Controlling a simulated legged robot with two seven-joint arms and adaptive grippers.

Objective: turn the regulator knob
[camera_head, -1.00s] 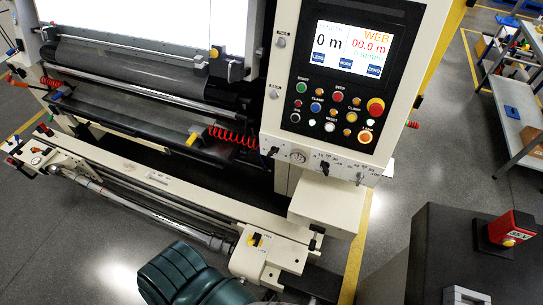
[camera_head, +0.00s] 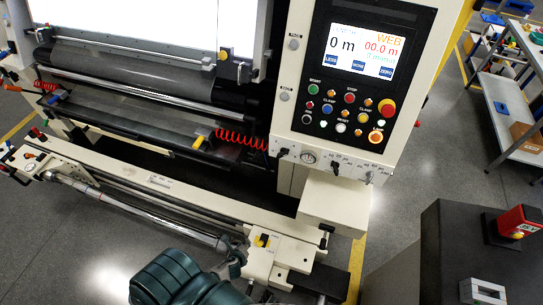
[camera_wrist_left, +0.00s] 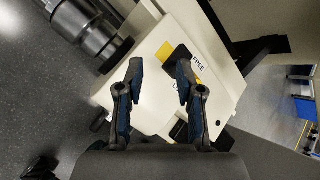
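A row of small dark knobs runs along the lower cream strip of the control panel in the head view. One knob (camera_head: 336,168) sits in the middle beside a round gauge (camera_head: 309,157), another knob (camera_head: 282,152) is left of the gauge, and one more (camera_head: 369,177) is at the right. I cannot tell which is the regulator knob. My left gripper (camera_head: 240,270) is low in the head view, below and left of this row and apart from it. In the left wrist view its two blue-padded fingers (camera_wrist_left: 158,72) are spread and empty. My right gripper is not in view.
A cream block with a yellow-black switch (camera_head: 263,240) lies close to my left gripper; the switch also shows in the left wrist view (camera_wrist_left: 184,62), beside "FREE". Screen (camera_head: 361,50) and buttons are above the knobs. A dark cabinet (camera_head: 455,235) stands at the right.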

